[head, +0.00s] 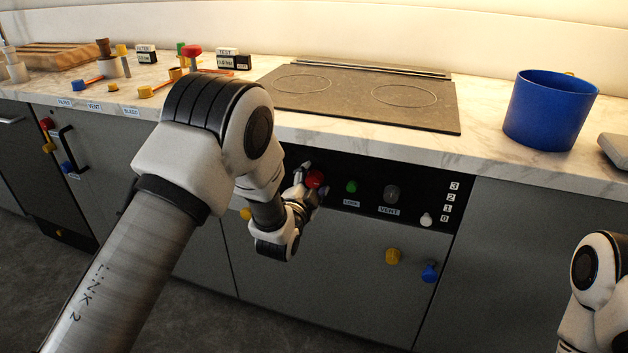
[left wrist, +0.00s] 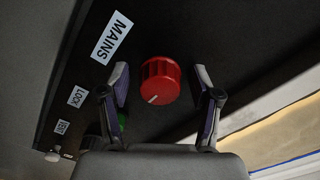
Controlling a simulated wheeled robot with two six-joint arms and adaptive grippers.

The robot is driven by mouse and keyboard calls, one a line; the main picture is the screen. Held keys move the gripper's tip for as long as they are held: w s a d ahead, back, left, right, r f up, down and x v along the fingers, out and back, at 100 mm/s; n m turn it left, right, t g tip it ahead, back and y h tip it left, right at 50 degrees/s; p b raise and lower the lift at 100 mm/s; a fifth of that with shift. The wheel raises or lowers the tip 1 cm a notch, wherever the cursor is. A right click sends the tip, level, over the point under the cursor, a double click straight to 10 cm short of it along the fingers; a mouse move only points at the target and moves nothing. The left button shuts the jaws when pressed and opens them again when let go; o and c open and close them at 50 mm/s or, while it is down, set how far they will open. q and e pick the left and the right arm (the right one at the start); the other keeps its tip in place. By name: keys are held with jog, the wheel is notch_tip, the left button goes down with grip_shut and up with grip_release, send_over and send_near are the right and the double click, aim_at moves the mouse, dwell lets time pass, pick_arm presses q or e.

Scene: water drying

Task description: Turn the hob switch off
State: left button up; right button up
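The black control panel (head: 410,180) is on the counter's front, under the hob (head: 365,95). A red ridged knob (head: 315,179) sits on it, partly hidden by my gripper. In the left wrist view the red knob (left wrist: 160,80) shows whole, beside a MAINS label (left wrist: 111,37), with a white mark pointing to its lower left. My left gripper (left wrist: 161,75) is open, one finger on each side of the knob, with a visible gap on both sides. It also shows at the panel in the head view (head: 308,186). My right gripper is out of view.
Right of the red knob are a green button (head: 351,187), a grey knob (head: 391,194) and a white slider (head: 426,219) beside a number scale. A blue pot (head: 548,110) stands on the counter.

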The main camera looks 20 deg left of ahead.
pick_arm(q)
jog(key=s, duration=1.2)
jog(key=shift+a, duration=0.25)
jog(key=s+a+f+n+g+y, duration=0.1)
jog(key=s+a+f+n+g, duration=0.15)
jog(key=s+f+g, duration=0.7)
jog(key=s+a+f+n+g, duration=0.25)
jog(key=s+f, duration=1.05)
jog(key=f, duration=0.7)
jog(key=s+d+f+n+g, duration=0.1)
jog(key=s+n+g, duration=0.2)
jog(key=s, duration=0.3)
jog(key=s+f+n+g, duration=0.2)
jog(key=s+n+g, duration=0.1)
jog(key=s, duration=0.3)
notch_tip(320, 180, up, 19)
jog(key=p, duration=1.8)
jog(key=shift+w+p, duration=0.25)
jog(key=shift+p, duration=0.1)
